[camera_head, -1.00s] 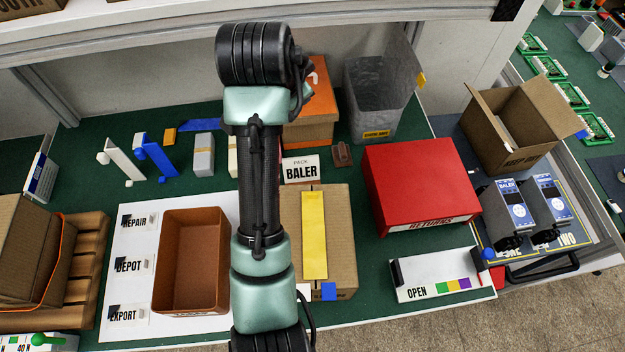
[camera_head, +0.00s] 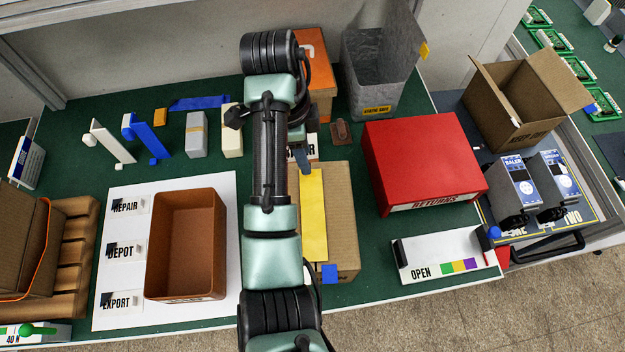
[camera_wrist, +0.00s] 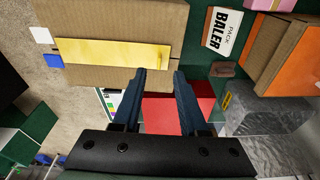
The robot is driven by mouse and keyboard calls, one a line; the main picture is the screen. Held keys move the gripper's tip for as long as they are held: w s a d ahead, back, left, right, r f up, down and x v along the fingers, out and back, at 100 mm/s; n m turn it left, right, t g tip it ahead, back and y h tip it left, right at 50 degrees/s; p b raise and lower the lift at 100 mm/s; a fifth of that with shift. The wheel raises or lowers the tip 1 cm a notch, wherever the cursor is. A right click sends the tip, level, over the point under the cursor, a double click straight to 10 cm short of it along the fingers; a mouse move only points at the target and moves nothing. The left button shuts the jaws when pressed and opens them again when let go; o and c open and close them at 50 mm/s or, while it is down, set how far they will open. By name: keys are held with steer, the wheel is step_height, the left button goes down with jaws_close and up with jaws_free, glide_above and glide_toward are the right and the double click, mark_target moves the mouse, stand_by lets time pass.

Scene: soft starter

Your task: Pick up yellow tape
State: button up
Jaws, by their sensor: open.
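The yellow tape (camera_head: 313,220) is a long flat strip on top of a cardboard box (camera_head: 343,215). My arm partly covers the box and the tape's left side in the head view. In the wrist view the tape (camera_wrist: 105,53) lies across the box (camera_wrist: 112,20), with a short free-looking end at the right. My gripper (camera_wrist: 160,74) is open and empty. Its left fingertip overlaps the tape's lower edge near that end, and its right fingertip lies just past the end. The height gap cannot be judged. In the head view one dark finger shows by the tape's far end.
A red RETURNS box (camera_head: 423,160) is to the right, and an empty brown tray (camera_head: 187,245) to the left. A grey static bin (camera_head: 375,85) and an orange-topped box (camera_head: 318,75) stand behind.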

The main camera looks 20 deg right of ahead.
steer(key=shift+s+d+f+p, duration=0.15)
steer(key=shift+f+p, duration=0.15)
steer(key=shift+f, duration=0.55)
steer(key=shift+d+f+p, duration=0.15)
steer(key=shift+f+p, duration=0.2)
steer(key=shift+f, duration=0.5)
steer(key=shift+s+d+f+p, duration=0.15)
steer(key=shift+f+p, duration=0.15)
steer(key=shift+f, duration=0.55)
steer(key=shift+w, duration=0.1)
jaws_close()
